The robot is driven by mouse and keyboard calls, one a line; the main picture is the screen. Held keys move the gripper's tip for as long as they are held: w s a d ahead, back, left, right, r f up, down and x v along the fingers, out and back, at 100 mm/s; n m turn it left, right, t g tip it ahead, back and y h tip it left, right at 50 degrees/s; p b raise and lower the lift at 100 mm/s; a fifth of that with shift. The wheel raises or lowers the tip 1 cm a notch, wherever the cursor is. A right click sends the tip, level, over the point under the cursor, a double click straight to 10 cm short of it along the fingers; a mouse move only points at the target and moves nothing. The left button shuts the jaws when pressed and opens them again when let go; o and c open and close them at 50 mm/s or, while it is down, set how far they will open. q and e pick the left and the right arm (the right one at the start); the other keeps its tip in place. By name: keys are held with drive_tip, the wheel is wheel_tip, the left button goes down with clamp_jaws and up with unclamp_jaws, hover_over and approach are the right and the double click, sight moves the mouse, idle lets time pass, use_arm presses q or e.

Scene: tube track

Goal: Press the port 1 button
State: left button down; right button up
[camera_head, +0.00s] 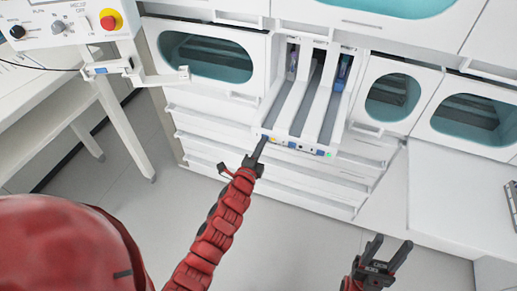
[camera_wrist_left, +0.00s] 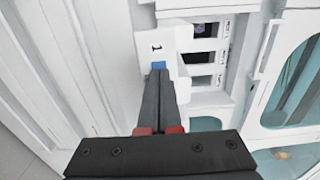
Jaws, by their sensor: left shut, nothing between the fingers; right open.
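The tube track (camera_head: 297,105) is a white unit with grey lanes, sticking out from the cabinet in the head view. Its front edge carries small coloured spots, among them a yellow one (camera_head: 271,141), blue ones and a lit green one (camera_head: 328,155). The left wrist view shows a white panel marked "1" with the blue port 1 button (camera_wrist_left: 158,65) below the number. My left gripper (camera_head: 262,141) is shut and empty; its fingertips (camera_wrist_left: 160,74) are right at the blue button, partly covering it. I cannot tell whether they touch it. My right gripper (camera_head: 385,247) is open and empty, low on the right.
Blue-capped tubes (camera_head: 343,68) stand in the back of the track. White cabinets with dark windows (camera_head: 207,57) flank it. A control box with a red stop knob (camera_head: 110,18) is at upper left. A white counter (camera_head: 455,195) is at right. The floor between is clear.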

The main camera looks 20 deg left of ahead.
use_arm(q)
drive_tip(key=shift+w+r+b, duration=0.35)
drive_tip(key=shift+w+b, duration=0.25)
drive_tip(key=shift+b, duration=0.05)
